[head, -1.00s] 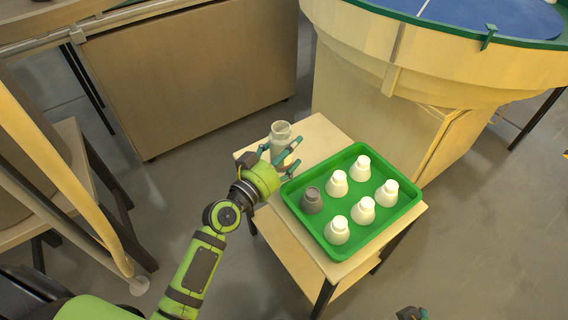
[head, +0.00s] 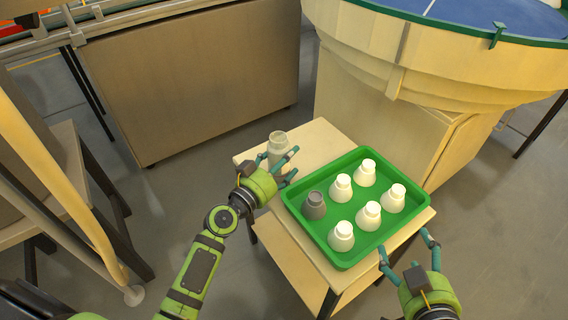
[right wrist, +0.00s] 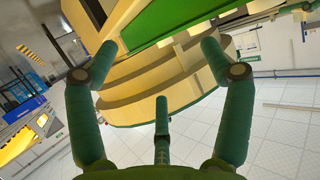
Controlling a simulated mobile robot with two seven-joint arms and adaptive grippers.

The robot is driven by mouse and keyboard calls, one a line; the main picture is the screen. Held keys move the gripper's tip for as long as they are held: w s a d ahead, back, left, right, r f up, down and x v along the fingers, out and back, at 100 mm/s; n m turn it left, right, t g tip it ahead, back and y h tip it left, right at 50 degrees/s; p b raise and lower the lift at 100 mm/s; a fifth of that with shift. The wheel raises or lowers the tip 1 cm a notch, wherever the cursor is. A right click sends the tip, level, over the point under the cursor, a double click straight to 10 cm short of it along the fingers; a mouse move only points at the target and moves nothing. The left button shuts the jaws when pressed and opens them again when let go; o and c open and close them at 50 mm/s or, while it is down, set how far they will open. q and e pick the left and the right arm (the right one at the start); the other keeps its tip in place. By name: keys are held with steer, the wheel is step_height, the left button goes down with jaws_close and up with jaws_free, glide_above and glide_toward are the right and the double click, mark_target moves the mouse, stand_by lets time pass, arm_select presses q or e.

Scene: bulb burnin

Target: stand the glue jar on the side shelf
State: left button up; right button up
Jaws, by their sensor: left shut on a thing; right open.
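The glue jar (head: 278,143) is a pale, translucent jar with a round neck, upright in the head view. My left gripper (head: 278,163) is shut on it, with a teal finger on each side. The jar is at the bare back-left part of the small wooden stand (head: 318,140); I cannot tell whether its base touches the top. I cannot tell for sure which surface is the side shelf. My right gripper (head: 407,247) is open and empty at the stand's front right. Its spread fingers also show in the right wrist view (right wrist: 158,100).
A green tray (head: 290,205) covers much of the stand, close to my left gripper. It holds several white bottles (head: 341,236) and a grey one (head: 314,205). A round table (head: 420,45) stands behind right, a brown cabinet (head: 190,75) behind left. Grey floor lies between.

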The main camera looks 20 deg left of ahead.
arm_select(q)
steer(key=shift+f, duration=0.2)
arm_select(e)
steer(key=shift+w+a+r+t+y, duration=0.2)
steer(key=shift+r+t, duration=0.15)
steer(key=shift+r, duration=0.2)
steer(key=shift+w+a+r+t+y, duration=0.1)
steer(key=shift+w+a+r+t, duration=0.05)
steer(key=shift+r+t, duration=0.3)
arm_select(q)
steer(key=shift+f, duration=0.1)
steer(key=o, duration=1.1)
arm_select(e)
steer(key=shift+w+a+r, duration=0.1)
steer(key=shift+a+r, duration=0.1)
steer(key=shift+r, duration=0.35)
steer(key=shift+f, duration=0.1)
